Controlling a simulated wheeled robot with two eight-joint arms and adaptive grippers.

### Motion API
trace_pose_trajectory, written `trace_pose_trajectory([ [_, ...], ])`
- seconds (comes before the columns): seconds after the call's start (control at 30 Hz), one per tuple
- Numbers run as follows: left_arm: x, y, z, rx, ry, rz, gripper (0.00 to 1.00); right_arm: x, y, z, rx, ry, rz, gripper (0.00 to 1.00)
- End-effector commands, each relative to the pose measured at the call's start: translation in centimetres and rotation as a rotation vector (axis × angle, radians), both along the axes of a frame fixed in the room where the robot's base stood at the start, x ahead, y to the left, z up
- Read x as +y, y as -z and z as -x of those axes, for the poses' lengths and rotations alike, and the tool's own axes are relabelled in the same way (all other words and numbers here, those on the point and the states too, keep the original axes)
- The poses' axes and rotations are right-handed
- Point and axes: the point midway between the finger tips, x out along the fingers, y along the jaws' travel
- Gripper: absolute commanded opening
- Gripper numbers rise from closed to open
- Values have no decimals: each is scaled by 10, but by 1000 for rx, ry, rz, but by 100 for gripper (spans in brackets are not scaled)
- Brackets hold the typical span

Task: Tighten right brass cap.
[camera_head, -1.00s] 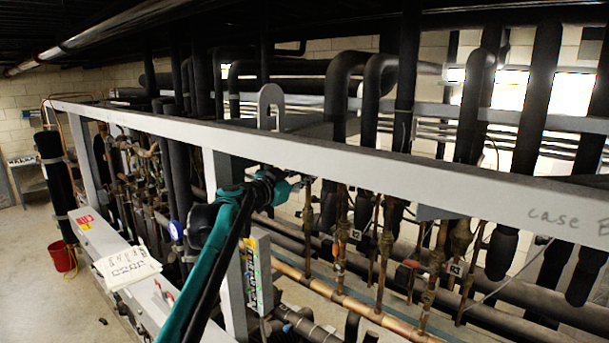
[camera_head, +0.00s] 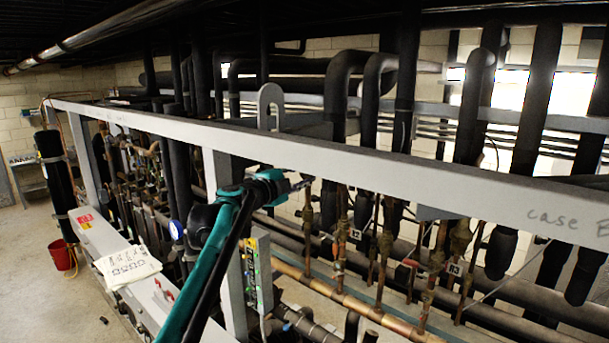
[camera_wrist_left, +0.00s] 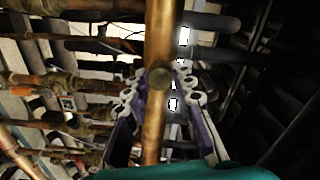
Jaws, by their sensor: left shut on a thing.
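The brass cap (camera_wrist_left: 159,75) shows in the left wrist view as a small round dark-brass end in front of a vertical copper pipe (camera_wrist_left: 160,32). My left gripper (camera_wrist_left: 160,84) has one finger on each side of the cap and is shut on it. In the head view my left gripper (camera_head: 304,183) reaches in below the grey beam, among the copper pipes. The cap is too small to make out there. My right gripper is not in view.
A long grey beam (camera_head: 330,157) runs just above my left gripper. Brass valves (camera_head: 460,237) and thick black pipes (camera_head: 535,100) crowd the right side.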

Motion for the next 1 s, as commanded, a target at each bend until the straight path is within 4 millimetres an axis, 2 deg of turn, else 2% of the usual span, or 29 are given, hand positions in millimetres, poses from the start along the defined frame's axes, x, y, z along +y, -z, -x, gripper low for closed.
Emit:
trace_pose_trajectory([
  [0.4,0,0,0,-93,-1,-134,0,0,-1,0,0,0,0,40],
  [0.9,0,0,0,-103,-1,-148,0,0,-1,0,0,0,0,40],
  [0.93,0,0,0,-103,-1,-148,27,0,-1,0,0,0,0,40],
  [1.0,0,0,0,-102,-1,-148,45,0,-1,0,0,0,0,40],
])
